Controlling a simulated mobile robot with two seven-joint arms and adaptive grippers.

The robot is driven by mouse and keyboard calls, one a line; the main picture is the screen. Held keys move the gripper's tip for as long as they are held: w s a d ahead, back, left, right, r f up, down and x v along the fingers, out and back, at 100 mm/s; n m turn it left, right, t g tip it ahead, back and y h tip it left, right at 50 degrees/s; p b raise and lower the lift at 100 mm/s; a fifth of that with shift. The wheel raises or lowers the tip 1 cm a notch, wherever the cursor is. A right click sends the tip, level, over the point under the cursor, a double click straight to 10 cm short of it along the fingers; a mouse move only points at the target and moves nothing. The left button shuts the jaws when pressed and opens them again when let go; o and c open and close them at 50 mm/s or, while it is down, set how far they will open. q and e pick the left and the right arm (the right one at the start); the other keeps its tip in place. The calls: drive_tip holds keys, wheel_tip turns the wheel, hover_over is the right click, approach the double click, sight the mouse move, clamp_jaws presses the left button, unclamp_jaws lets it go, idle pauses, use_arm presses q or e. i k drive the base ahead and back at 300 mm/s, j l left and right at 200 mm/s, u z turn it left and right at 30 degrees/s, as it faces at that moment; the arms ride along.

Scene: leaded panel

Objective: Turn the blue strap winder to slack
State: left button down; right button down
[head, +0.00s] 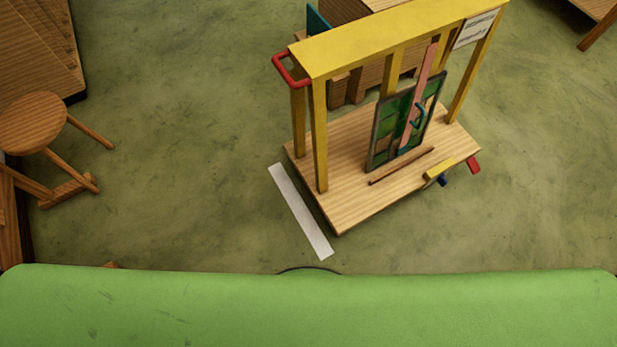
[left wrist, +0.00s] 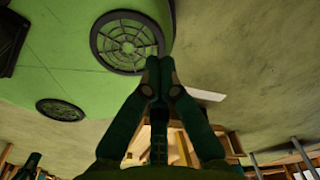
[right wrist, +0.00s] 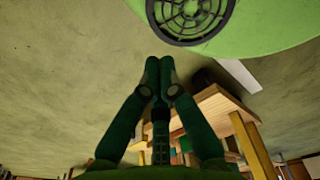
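A leaded panel (head: 385,138) of green glass stands upright in a yellow frame (head: 390,38) on a wooden platform (head: 345,200). A pink strap (head: 423,80) runs down in front of the panel. A small teal-blue hooked part (head: 418,116) sits by the strap, and a small dark blue part (head: 442,181) shows at the platform's edge. I cannot tell which is the winder. My left gripper (left wrist: 160,64) and right gripper (right wrist: 159,64) show only in their wrist views, fingertips together and nothing between them. Both are apart from the frame.
A red handle (head: 290,70) sticks out from the frame's left end. A yellow block (head: 438,169) and a red part (head: 473,165) are at the platform's edge. A white strip (head: 300,212) lies on the floor. A wooden stool (head: 36,122) stands left, with free floor between.

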sight(442, 180)
drive_tip(key=z, duration=1.4)
drive_tip(key=u, duration=0.25)
drive_tip(key=i+l+u, duration=0.2)
drive_tip(key=l+u, duration=0.15)
drive_tip(key=i+l+u, duration=0.15)
drive_tip(key=l+u, duration=0.6)
drive_tip(key=l, duration=0.2)
drive_tip(key=i+l+u, duration=0.1)
drive_tip(key=l+u, duration=0.25)
drive_tip(key=l, duration=0.15)
